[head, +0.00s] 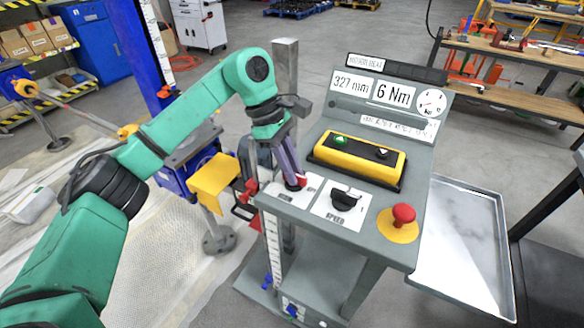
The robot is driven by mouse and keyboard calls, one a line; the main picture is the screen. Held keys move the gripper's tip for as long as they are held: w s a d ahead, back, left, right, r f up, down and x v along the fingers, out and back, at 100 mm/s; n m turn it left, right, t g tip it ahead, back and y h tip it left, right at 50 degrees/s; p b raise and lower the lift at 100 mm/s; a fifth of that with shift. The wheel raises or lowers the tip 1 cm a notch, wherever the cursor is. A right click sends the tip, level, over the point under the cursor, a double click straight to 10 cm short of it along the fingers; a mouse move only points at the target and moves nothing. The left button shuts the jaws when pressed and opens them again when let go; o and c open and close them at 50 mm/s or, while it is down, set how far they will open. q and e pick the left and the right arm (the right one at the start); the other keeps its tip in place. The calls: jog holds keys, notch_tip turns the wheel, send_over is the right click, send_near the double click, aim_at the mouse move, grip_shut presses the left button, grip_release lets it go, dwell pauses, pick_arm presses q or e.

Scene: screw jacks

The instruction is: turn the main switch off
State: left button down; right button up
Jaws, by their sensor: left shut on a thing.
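The main switch is a red rotary knob (300,183) on a white plate (311,186) at the left of the grey console's sloping panel. My left gripper (294,182) comes down onto it from above, fingers pointing down, and is shut on it. The fingers hide most of the knob, so I cannot tell which way it points. My right gripper is not in view.
Close right of the gripper are a black speed knob (345,198) and a red mushroom button (403,213) on a yellow disc. A yellow push-button box (358,160) sits behind them. The displays read 327 mm and 6 Nm. A metal tray (436,262) is at right.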

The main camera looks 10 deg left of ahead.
pick_arm(q)
jog(key=shift+w+r, duration=0.1)
jog(key=shift+r, duration=0.1)
dwell(0.4)
jog(key=c, duration=0.9)
grip_release()
jog(key=shift+o, duration=0.3)
jog(key=shift+f, duration=0.1)
jog(key=p+v, duration=0.1)
jog(key=v, duration=1.3)
jog(key=shift+a+r, duration=0.2)
jog(key=shift+r, duration=0.05)
